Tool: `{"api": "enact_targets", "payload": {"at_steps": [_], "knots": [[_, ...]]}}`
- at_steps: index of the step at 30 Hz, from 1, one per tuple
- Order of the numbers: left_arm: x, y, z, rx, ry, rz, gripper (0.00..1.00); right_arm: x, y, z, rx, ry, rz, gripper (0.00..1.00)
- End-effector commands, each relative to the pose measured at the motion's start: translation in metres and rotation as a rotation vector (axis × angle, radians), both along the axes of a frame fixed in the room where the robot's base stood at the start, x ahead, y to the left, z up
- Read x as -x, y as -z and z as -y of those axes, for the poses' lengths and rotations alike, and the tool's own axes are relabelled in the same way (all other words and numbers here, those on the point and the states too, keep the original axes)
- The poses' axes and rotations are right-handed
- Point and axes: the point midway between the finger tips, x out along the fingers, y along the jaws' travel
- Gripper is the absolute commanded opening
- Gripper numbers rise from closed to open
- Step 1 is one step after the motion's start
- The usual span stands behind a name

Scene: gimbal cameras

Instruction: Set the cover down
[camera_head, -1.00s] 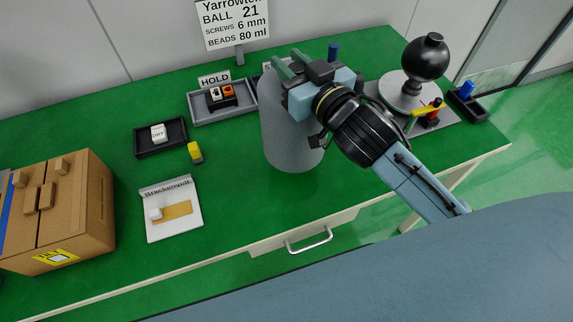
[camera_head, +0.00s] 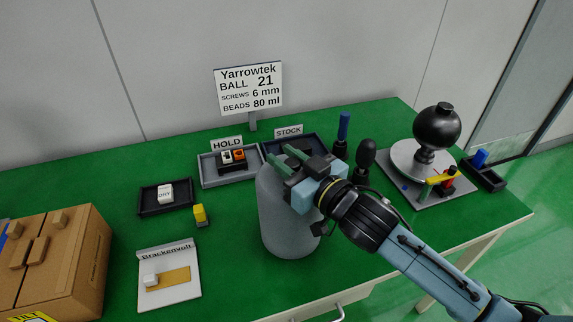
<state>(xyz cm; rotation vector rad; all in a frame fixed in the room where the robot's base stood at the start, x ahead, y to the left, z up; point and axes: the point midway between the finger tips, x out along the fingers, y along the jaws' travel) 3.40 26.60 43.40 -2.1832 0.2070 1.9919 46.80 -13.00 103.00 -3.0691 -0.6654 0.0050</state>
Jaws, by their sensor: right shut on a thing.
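The cover, a tall grey cylinder (camera_head: 287,222) with a rounded top, stands upright at the middle of the green table (camera_head: 100,205). My right gripper (camera_head: 290,160) is at its top, shut on it, with the green fingers pointing away to the upper left. The gripper and wrist hide part of its top and right side. I cannot tell whether its bottom edge touches the table. My left gripper is not in view.
Behind the cover are the HOLD tray (camera_head: 205,180) and STOCK tray (camera_head: 313,143). A black ball (camera_head: 437,128) on a stand is at the right. A yellow block (camera_head: 200,214), Brackenvolt board (camera_head: 180,295) and cardboard box (camera_head: 85,260) are left. Green table lies bare between board and cover.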

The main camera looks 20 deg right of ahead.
Motion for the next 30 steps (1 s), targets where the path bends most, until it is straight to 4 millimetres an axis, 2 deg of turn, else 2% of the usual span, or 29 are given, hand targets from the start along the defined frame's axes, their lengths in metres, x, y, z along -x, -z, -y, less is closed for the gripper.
{"api": "enact_targets", "payload": {"at_steps": [4,12,13,18,28,30], "knots": [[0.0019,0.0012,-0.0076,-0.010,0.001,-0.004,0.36,0.0001,0.0030,-0.0003,-0.001,-0.001,0.004,0.00],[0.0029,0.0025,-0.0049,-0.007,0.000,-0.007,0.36,0.0001,0.0057,-0.0003,-0.001,0.000,0.003,0.00],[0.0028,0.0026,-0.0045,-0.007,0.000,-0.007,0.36,0.0001,0.0065,-0.0002,-0.001,0.000,0.002,0.29],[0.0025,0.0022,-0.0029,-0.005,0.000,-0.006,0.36,0.0001,0.0058,-0.0002,-0.001,0.000,0.002,0.50],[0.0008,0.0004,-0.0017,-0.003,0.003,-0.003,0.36,0.0001,0.0017,-0.0002,0.001,-0.001,0.004,0.50],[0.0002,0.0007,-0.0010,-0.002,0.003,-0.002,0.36,0.0049,0.0038,0.0020,0.000,0.000,0.000,0.50]]}}
